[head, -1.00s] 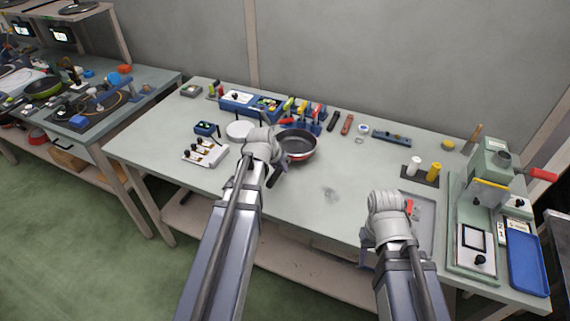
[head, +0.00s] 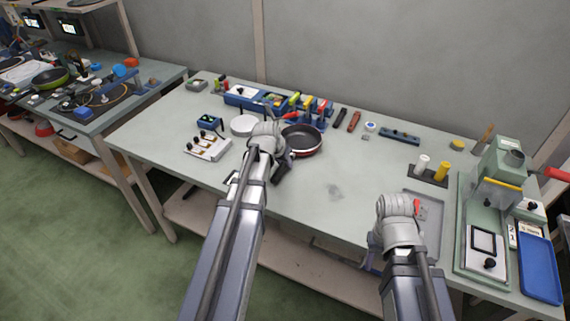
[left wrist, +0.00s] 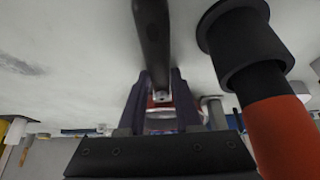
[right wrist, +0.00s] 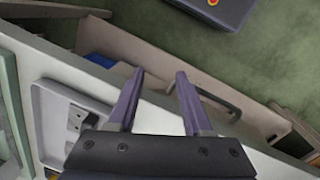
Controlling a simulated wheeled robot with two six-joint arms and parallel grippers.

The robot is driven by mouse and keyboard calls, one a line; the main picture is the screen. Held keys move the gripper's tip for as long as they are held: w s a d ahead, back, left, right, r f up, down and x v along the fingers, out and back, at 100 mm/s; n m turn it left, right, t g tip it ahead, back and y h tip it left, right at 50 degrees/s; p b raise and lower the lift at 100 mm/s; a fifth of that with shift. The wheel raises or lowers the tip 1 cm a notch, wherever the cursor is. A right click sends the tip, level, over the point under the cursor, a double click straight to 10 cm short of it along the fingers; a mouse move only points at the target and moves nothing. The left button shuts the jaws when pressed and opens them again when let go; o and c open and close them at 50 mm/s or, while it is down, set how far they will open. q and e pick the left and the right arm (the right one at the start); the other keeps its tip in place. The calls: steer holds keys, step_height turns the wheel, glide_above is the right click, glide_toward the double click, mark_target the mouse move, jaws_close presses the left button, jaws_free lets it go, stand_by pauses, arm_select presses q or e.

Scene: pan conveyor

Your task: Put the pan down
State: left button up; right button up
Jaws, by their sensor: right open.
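The black pan (head: 303,139) with a red outer side is at the middle of the workbench, right of a round white plate. I cannot tell whether its base touches the bench. My left gripper (head: 283,157) is at its near left side, mostly hidden behind my wrist in the head view. In the left wrist view, the purple fingers (left wrist: 160,90) close around the dark pan handle (left wrist: 153,35), one on each side. My right gripper (right wrist: 155,85) is open and empty near the bench's front edge, beside a grey tray (head: 432,212).
A white plate (head: 243,125) and a small board with pegs (head: 207,146) lie left of the pan. Tool holders (head: 315,108) stand behind it. A green press (head: 500,190) and blue tray (head: 540,265) are at the right. Bench space right of the pan is clear.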

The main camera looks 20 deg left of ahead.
arm_select(q)
steer(key=o, duration=0.4)
steer(key=shift+o, duration=0.2)
steer(key=shift+r, duration=0.15)
steer(key=p+v, duration=1)
steer(key=v, duration=0.2)
steer(key=shift+p, duration=0.35)
steer(key=shift+d, duration=0.15)
